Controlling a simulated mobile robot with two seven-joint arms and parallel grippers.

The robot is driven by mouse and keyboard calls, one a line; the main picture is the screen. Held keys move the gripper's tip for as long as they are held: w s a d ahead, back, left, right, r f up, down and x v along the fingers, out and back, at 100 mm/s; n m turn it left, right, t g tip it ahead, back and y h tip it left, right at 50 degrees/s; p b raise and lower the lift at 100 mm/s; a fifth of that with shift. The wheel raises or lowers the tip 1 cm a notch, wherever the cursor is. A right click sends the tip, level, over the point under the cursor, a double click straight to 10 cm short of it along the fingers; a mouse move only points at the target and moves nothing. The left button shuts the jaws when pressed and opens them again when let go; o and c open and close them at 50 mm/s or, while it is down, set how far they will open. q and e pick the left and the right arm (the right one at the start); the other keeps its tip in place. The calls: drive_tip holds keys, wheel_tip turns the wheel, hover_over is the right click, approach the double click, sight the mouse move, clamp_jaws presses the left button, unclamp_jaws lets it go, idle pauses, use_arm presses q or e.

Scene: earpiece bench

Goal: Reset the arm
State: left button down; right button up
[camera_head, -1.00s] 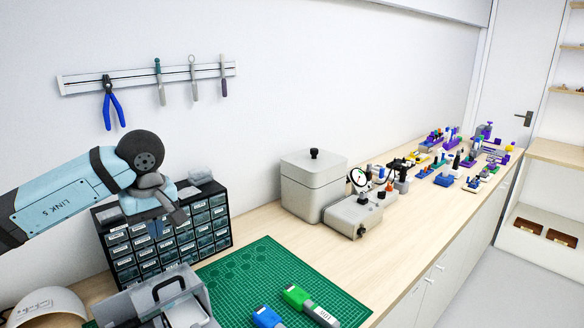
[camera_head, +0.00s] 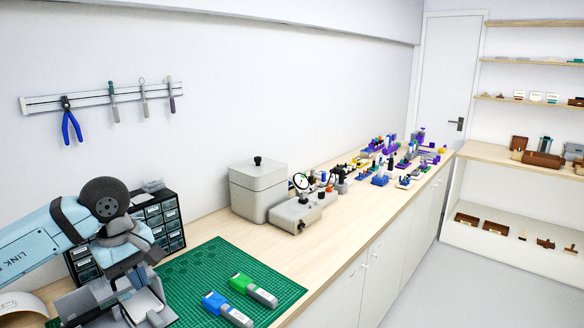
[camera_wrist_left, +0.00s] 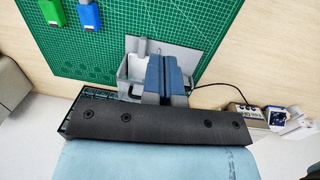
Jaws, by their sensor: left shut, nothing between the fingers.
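My left arm comes in from the left in the head view. My left gripper (camera_head: 132,278) points down in front of the small drawer cabinet (camera_head: 168,222), near the grey bin at the mat's left end. In the left wrist view the gripper's blue-grey fingers (camera_wrist_left: 165,80) are together with nothing between them. They overlap the grey bin (camera_wrist_left: 132,72) in that picture; I cannot tell the height between them. My right gripper is in neither view.
A green cutting mat (camera_head: 205,262) holds a green-capped piece (camera_head: 243,283) and a blue-capped piece (camera_head: 215,302). A grey lidded box (camera_head: 258,190) and a dial gauge unit (camera_head: 300,210) stand further along the bench. Shelves (camera_head: 530,100) stand at the right.

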use_arm(q)
drive_tip(key=s+d+f+n+g+h+p, duration=0.1)
drive_tip(key=s+d+f+n+h+p, duration=0.1)
drive_tip(key=s+d+n+h, duration=0.5)
drive_tip(key=s+d+f+n+g+h+p, duration=0.15)
drive_tip(key=d+n+h, duration=0.25)
drive_tip(key=d+h, duration=0.8)
drive_tip(key=a+f+n+t+y+p, duration=0.15)
drive_tip(key=f+n+t+y, duration=0.35)
drive_tip(key=n, duration=0.7)
drive_tip(key=a+f+n+t+y, duration=0.25)
drive_tip(key=n+t, duration=0.55)
drive_tip(key=n, duration=0.4)
drive_tip(key=a+f+n+t+y+p, duration=0.15)
drive_tip(key=f+n+t+y, duration=0.35)
drive_tip(key=n, duration=0.7)
drive_tip(key=s+a+f+n+g+y, duration=0.2)
drive_tip(key=s+f+n, duration=0.4)
drive_tip(key=s+f, duration=0.1)
drive_tip(key=s+a+f+n+g+y, duration=0.2)
drive_tip(key=s+a+f+n+g, duration=0.1)
drive_tip(key=s+f+n, duration=0.3)
drive_tip(key=shift+s+f+y+p, duration=0.35)
drive_tip(key=shift+s+f+p, duration=0.15)
drive_tip(key=shift+s, duration=0.15)
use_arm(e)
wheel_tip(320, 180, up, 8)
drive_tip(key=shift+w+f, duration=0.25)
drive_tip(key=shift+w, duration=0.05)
